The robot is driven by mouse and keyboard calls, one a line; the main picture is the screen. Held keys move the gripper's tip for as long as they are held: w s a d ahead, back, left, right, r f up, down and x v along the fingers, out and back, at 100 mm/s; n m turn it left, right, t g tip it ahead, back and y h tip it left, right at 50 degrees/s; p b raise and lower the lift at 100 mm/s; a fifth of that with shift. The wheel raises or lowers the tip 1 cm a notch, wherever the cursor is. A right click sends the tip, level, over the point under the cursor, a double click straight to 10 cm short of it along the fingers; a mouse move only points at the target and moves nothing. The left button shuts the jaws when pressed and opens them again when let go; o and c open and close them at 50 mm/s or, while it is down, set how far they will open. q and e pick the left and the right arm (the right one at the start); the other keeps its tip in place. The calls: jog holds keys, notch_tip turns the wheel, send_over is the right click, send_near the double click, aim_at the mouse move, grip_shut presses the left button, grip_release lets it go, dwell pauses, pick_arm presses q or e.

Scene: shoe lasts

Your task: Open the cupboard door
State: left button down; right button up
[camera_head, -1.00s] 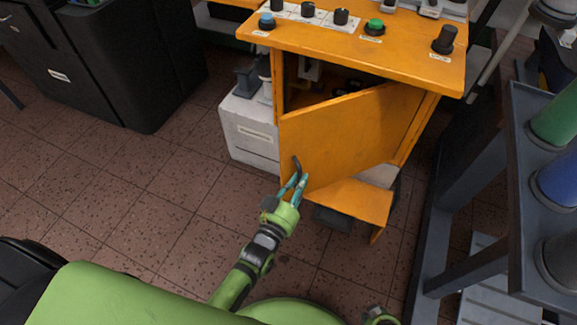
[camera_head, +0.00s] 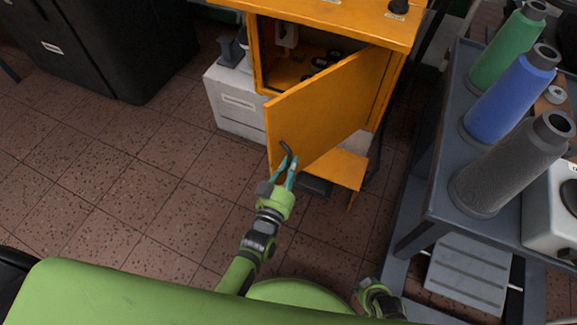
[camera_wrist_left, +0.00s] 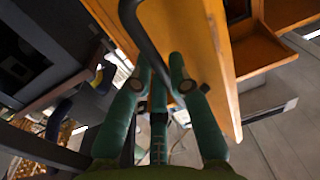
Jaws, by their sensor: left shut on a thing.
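The orange cupboard (camera_head: 258,60) stands at the upper middle of the head view. Its door (camera_head: 325,110) is hinged on the right and stands partly open, swung out toward me. Dark things show inside the cupboard. A dark curved handle (camera_head: 286,149) sits near the door's free edge. My left gripper (camera_head: 290,165) is shut on the handle. In the left wrist view the teal fingers (camera_wrist_left: 160,75) close around the black handle (camera_wrist_left: 146,40), beside the orange door (camera_wrist_left: 185,40). My right arm shows only in part at the bottom of the head view, and its fingers are not seen.
A grey rack (camera_head: 425,190) with green (camera_head: 507,45), blue (camera_head: 510,93) and grey (camera_head: 510,165) spools stands at the right. A white box (camera_head: 238,105) stands left of the cupboard. A black cabinet (camera_head: 110,50) is at the upper left. The tiled floor (camera_head: 130,190) between is clear.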

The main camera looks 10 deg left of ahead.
pick_arm(q)
jog(key=shift+w+d+r, duration=0.2)
jog(key=shift+d+r, duration=0.05)
jog(key=shift+d, duration=0.2)
jog(key=c, duration=1.3)
grip_release()
jog(key=shift+o, duration=0.7)
jog(key=shift+w+d+f, duration=0.1)
jog(key=shift+w+f, duration=0.15)
jog(key=s+a, duration=0.2)
jog(key=s, duration=1)
jog(key=shift+a, duration=0.25)
